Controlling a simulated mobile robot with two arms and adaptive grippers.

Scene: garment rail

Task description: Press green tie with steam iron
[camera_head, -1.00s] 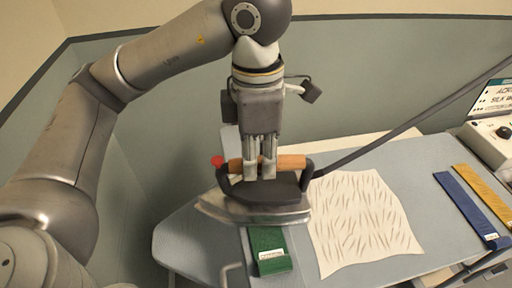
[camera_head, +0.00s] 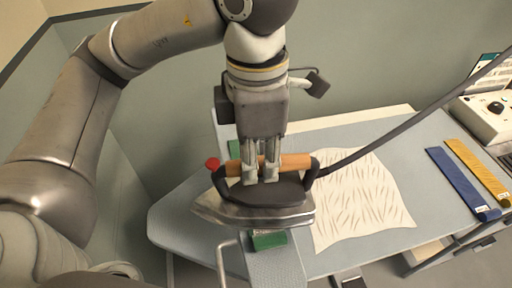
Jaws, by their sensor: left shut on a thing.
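The steam iron (camera_head: 255,205) has a metal soleplate, a dark body and an orange-brown handle. My left gripper (camera_head: 260,180) is shut on its handle. The iron covers the middle of the green tie (camera_head: 268,240); the tie's labelled near end shows below the iron, and a green bit shows behind the handle. I cannot tell whether the soleplate touches the tie. The tie lies on the grey-blue ironing board (camera_head: 180,225). My right gripper is not in view.
A wrinkled white cloth (camera_head: 360,205) lies right of the iron. A blue tie (camera_head: 460,182) and a yellow tie (camera_head: 478,170) lie further right. A dark hose (camera_head: 400,125) runs from the iron to a white control box (camera_head: 488,112).

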